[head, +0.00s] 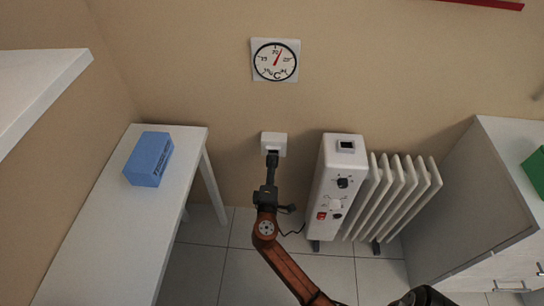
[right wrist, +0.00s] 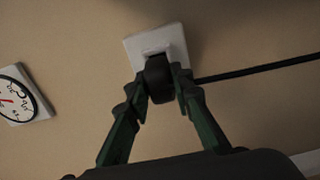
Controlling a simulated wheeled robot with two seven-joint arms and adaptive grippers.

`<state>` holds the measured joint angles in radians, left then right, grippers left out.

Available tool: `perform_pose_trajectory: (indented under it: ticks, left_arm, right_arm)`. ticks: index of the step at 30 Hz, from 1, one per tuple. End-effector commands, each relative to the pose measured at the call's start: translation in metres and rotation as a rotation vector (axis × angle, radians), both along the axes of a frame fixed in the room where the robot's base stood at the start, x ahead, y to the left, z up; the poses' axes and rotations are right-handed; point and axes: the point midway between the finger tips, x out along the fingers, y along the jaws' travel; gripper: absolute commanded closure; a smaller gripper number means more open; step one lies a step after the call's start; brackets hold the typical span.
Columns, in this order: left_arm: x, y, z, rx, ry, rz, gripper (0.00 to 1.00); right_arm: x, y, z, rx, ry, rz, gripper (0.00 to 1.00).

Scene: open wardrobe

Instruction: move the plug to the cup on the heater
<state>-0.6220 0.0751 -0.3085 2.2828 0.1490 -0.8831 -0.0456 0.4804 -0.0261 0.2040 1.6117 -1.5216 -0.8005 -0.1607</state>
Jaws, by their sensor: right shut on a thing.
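The black plug (head: 272,152) is at the white wall socket (head: 268,138); it also shows in the right wrist view (right wrist: 158,82) against the socket plate (right wrist: 172,38). My right gripper (head: 272,159) is shut on the plug, with a finger on each side of it in the right wrist view (right wrist: 161,90). I cannot tell how deep the plug sits in the socket. The white heater (head: 328,178) stands on the floor to the right of the socket. The small cup (head: 346,145), with a dark opening, is on top of the heater's front panel. My left gripper is not in view.
A black cord (right wrist: 245,72) runs right from the plug; a cord also shows near the heater's side. A white table (head: 110,215) with a blue box (head: 149,159) is at left, a white cabinet (head: 465,190) at right. A round thermometer (head: 275,61) hangs above the socket.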

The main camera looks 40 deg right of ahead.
Motion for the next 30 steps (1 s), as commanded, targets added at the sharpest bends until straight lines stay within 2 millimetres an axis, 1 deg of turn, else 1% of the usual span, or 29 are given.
perform_pose_trajectory:
  ticks: [13, 30]
  left_arm:
    - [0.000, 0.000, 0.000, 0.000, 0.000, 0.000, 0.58]
    - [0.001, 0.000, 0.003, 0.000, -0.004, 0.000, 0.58]
  right_arm:
    - [-0.002, 0.003, 0.000, 0.000, 0.000, 0.000, 1.00]
    - [-0.020, 0.022, 0.000, 0.000, 0.000, -0.001, 1.00]
